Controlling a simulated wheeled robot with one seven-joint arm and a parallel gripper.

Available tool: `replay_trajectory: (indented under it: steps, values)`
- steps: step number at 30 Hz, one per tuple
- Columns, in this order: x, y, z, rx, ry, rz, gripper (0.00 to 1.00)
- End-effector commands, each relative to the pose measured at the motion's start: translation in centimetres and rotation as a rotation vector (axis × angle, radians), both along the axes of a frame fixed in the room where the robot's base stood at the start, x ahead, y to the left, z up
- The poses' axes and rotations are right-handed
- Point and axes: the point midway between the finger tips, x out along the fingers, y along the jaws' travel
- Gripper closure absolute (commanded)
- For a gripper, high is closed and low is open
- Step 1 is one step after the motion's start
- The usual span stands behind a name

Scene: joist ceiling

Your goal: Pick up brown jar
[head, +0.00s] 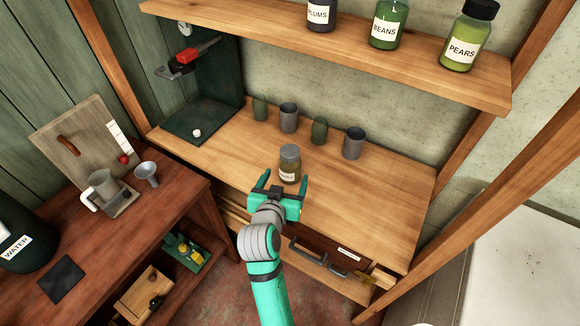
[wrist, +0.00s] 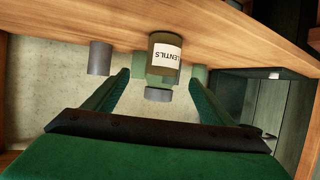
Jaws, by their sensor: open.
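A brown-olive glass jar with a grey lid (head: 289,165) stands upright on the wooden counter (head: 385,200). Its white label reads LENTILS in the wrist view (wrist: 163,58), where the picture is upside down. My gripper (head: 285,179) is open at the near side of the jar. Its two green fingers point toward the jar, one to each side, with a gap visible around it in the wrist view (wrist: 162,76). The jar's lower front is partly hidden by my gripper in the head view.
A shelf (head: 420,62) with labelled jars hangs above. A dark green press stand (head: 205,120) is at the left. Counter room is clear at right.

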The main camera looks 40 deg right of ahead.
Motion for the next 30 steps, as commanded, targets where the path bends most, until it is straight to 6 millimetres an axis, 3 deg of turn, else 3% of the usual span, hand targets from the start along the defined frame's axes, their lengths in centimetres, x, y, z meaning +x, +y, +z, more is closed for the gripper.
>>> replay_trajectory:
  steps: [6, 14, 22, 30]
  values:
    - [1.9, -2.2, -1.3, 0.001, 0.002, -0.001, 0.23]
    - [3.0, -3.4, -2.0, 0.001, 0.0, 0.001, 0.23]
    - [5.4, -5.7, -3.4, 0.0, 0.001, 0.0, 0.23]
    - [6.0, -6.4, -3.8, 0.0, 0.0, 0.002, 0.23]
